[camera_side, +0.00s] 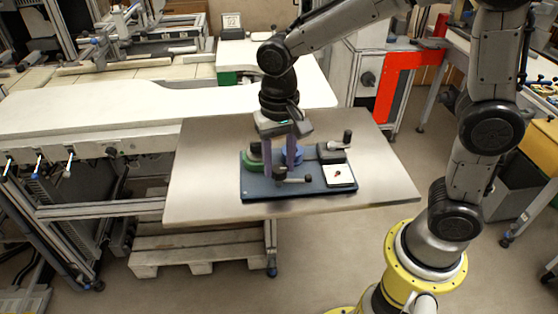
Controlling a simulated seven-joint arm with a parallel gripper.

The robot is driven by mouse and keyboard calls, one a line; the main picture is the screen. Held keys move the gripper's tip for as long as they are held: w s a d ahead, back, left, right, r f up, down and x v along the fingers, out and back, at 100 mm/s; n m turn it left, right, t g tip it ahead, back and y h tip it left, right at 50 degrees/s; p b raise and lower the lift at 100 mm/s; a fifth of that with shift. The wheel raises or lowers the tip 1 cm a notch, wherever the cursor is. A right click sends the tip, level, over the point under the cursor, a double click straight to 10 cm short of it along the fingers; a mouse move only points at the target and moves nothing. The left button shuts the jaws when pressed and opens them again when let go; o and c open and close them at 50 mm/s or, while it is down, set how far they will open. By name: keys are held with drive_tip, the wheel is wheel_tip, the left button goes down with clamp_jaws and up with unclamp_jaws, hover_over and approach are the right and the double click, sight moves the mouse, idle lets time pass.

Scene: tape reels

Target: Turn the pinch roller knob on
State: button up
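A dark blue tape-reel board (262,191) lies on the grey table. It bears a green reel (251,166) at the left and a blue reel (292,157) near the middle, both partly hidden by my gripper. A small dark lever with a round end (307,178) is at the front middle. A dark block with an upright black knob (347,137) stands at the back right. I cannot tell which of these is the pinch roller knob. My gripper (280,169) points down over the board's left-middle part, its two purple-grey fingers apart. Nothing is clearly seen held between them.
A white square plate with a small dark red mark (340,175) is at the board's right front. The grey table (205,180) is clear around the board. A long white bench (90,120) stands behind at the left, and a red panel (395,85) behind at the right.

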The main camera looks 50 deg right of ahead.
clamp_jaws()
drive_tip(key=shift+n, duration=0.4)
drive_tip(key=n, duration=0.4)
drive_tip(key=shift+n, duration=0.3)
drive_tip(key=n, duration=0.5)
drive_tip(key=shift+a, duration=0.1)
drive_tip(key=shift+n, duration=0.4)
drive_tip(key=o, duration=0.5)
unclamp_jaws()
